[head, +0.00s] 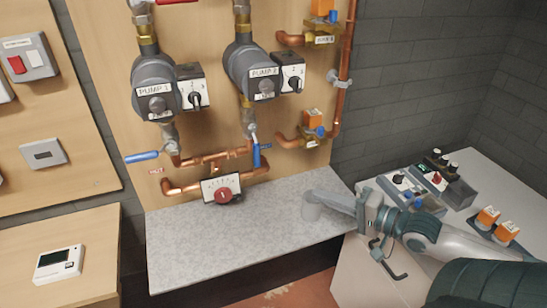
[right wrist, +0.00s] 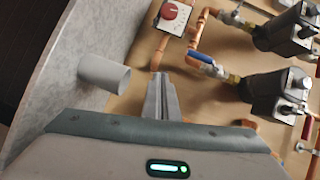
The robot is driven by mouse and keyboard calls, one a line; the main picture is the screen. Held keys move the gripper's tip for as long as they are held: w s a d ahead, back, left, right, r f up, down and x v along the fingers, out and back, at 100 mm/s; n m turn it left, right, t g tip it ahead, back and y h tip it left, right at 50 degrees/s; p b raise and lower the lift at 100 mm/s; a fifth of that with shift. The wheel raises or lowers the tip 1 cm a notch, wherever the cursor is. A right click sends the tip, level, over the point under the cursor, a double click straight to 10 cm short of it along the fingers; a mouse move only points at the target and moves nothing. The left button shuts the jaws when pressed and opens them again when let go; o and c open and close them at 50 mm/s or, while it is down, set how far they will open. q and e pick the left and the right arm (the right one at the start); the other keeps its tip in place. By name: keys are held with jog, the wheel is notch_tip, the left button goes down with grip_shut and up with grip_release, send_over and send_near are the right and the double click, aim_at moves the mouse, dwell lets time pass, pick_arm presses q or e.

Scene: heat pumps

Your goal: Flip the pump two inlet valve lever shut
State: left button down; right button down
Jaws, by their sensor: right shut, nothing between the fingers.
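Pump 2 (head: 251,72) is mounted on the wooden board, right of pump 1 (head: 155,88). Below pump 2, a valve with a blue lever (head: 257,156) sits in the pipe, and the lever hangs down along it. In the right wrist view this blue lever (right wrist: 201,57) is up and right of the fingertips. My right gripper (head: 308,196) is shut and empty, above the grey shelf, low and right of the lever and apart from it. Its closed fingers (right wrist: 158,78) show in the right wrist view. My left gripper is not in view.
A pale cup-like cylinder (right wrist: 104,75) stands on the grey shelf (head: 220,240) close beside my right fingers. A dial box with a red knob (head: 223,194) is on the board below the lever. Pump 1's blue lever (head: 142,157) points left. Copper pipes (head: 345,50) rise on the right.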

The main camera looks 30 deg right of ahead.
aim_at(255, 146)
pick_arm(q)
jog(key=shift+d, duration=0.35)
pick_arm(e)
notch_tip(255, 146, up, 7)
jog(key=w+m+t+y, duration=0.1)
jog(key=w, duration=0.1)
jog(key=shift+d+m+t, duration=0.3)
jog(key=shift+m, duration=0.1)
jog(key=shift+w+f, duration=0.1)
jog(key=shift+w, duration=0.1)
